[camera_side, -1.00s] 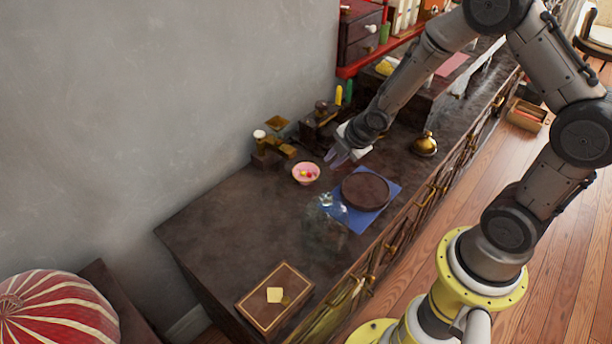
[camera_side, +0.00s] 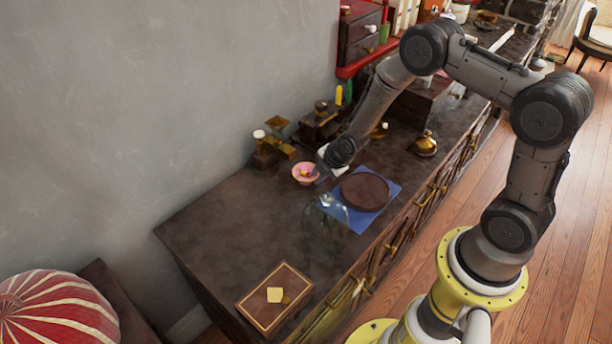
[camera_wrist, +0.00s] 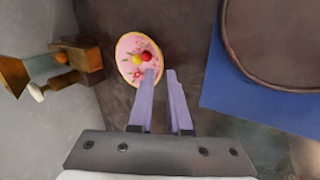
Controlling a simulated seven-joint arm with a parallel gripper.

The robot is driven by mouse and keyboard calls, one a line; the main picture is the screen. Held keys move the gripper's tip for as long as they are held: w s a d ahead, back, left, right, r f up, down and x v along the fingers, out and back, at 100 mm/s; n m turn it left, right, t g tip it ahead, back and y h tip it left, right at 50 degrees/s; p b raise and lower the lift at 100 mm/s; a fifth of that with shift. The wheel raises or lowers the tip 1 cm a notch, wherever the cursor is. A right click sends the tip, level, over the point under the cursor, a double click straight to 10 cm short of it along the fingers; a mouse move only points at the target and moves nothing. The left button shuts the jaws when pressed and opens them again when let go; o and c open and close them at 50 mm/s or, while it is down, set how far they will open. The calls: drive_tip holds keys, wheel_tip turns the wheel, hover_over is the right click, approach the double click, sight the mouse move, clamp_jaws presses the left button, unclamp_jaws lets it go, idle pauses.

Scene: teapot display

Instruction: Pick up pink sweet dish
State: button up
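The pink sweet dish (camera_side: 305,174) is a small round pink bowl with red and yellow sweets in it, standing on the dark cabinet top. In the wrist view the pink dish (camera_wrist: 131,50) lies just beyond the left fingertip, which overlaps its near right edge. My gripper (camera_wrist: 161,74) has two purple fingers with a narrow gap between them and nothing visible in the gap. In the side view my gripper (camera_side: 318,172) is at the right side of the dish, its fingers partly hidden by the wrist. I cannot tell if a finger touches the dish.
A round dark board (camera_side: 365,191) lies on a blue cloth (camera_side: 389,190) right of the dish. A brass and wood scale (camera_side: 272,148) stands behind it by the wall. A glass vessel (camera_side: 327,212) stands in front. A brass bell-shaped pot (camera_side: 425,144) is farther right.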

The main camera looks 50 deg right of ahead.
drive_tip(key=shift+x, duration=1.05)
clamp_jaws()
